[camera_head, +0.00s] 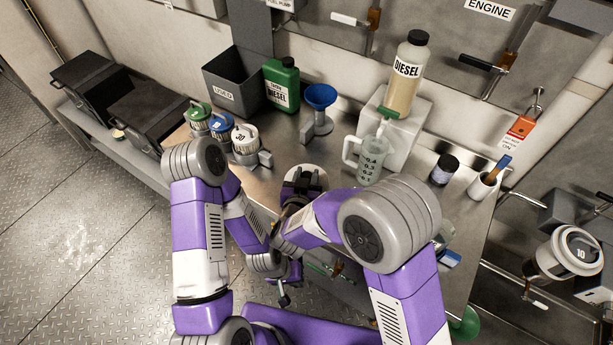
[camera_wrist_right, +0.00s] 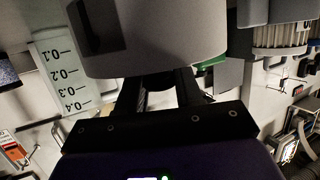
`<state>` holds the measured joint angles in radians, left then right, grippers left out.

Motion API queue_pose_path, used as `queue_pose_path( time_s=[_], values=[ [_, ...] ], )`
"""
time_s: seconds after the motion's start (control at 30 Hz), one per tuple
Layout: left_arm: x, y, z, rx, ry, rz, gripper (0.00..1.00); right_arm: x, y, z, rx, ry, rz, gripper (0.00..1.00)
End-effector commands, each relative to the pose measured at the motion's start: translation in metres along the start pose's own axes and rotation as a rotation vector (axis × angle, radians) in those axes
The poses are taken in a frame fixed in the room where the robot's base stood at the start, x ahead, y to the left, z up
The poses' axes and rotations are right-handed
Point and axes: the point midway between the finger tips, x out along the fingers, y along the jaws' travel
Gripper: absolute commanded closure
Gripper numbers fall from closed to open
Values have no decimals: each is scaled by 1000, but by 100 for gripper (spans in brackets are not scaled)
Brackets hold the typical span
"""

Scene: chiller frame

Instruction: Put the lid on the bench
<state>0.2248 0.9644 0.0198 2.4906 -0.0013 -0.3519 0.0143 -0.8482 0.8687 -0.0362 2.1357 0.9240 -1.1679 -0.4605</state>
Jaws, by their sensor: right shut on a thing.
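My right gripper (camera_head: 300,188) is shut on a pale round thing, which looks like the lid (camera_head: 317,172), near the front edge of the steel bench (camera_head: 415,180). In the right wrist view the lid (camera_wrist_right: 150,45) fills the top middle as a large grey rounded shape with a dark patch, between the fingers of the right gripper (camera_wrist_right: 160,85). I cannot tell whether the lid touches the bench. My left gripper (camera_head: 283,292) hangs low in front of the bench; its jaw opening is not clear.
Numbered filters (camera_head: 245,140), a grey bin (camera_head: 235,85), a green diesel jug (camera_head: 282,85) and a blue funnel (camera_head: 320,97) stand along the back. A measuring jug (camera_head: 370,160) is right of the lid. A dark jar (camera_head: 444,170) and white cup (camera_head: 484,184) stand farther right.

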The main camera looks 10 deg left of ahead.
Motion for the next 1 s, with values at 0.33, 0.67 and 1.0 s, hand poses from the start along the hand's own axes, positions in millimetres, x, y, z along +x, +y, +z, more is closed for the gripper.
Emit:
queue_pose_path(
  time_s=[0.33,0.67,1.0],
  values=[
    [2,-1,0,0,0,0,100,1,0,3,-1,-1,0,40],
    [-2,0,0,0,0,0,100,-1,0,-2,0,0,0,40],
    [-13,5,1,0,0,0,100,-67,-1,-2,-5,0,-4,40]
  ],
)
